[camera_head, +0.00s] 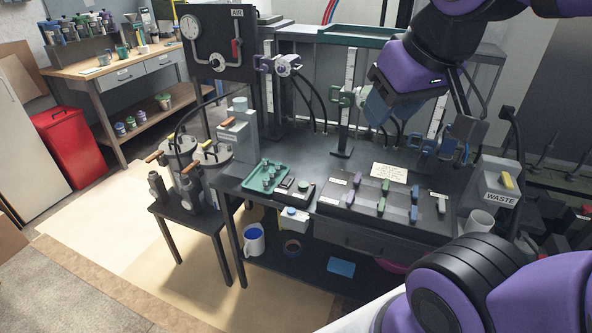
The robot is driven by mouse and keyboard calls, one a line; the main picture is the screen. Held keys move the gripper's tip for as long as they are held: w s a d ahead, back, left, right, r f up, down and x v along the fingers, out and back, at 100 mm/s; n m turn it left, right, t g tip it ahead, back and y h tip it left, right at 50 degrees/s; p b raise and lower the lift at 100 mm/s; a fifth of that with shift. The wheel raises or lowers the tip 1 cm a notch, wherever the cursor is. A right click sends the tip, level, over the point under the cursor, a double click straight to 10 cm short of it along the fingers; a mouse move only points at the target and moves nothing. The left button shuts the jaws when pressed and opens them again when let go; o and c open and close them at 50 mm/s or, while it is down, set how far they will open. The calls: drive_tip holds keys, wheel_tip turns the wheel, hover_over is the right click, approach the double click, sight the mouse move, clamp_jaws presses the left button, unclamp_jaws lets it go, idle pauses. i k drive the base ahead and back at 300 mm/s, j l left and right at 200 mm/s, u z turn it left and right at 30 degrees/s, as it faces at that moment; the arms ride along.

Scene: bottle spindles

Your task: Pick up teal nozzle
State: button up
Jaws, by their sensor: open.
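On the dark bench, a flat board (335,203) carries small handled pieces in purple, green-teal and blue. The back green-teal piece (386,186) and the front green-teal piece (381,206) sit mid-board; they look like the closest match to the teal nozzle, but are too small to tell for sure. A teal tray (254,187) left of the board holds several small teal pieces (269,172). My gripper (421,132) hangs at upper right, high above the bench and apart from these pieces, open and empty. It partly covers the back of the bench.
Upright spindle stands rise behind the board, including a green one (349,95) and a purple one (268,65). A paper note (389,172) lies behind the board. My arm fills the lower right.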

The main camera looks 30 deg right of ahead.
sight(265, 161)
drive_tip(key=i+j+z, duration=0.2)
drive_tip(key=j, duration=0.15)
drive_tip(key=i+j+z, duration=0.2)
drive_tip(key=j, duration=0.15)
drive_tip(key=i+j+z, duration=0.2)
drive_tip(key=j, duration=0.2)
drive_tip(key=k, duration=0.1)
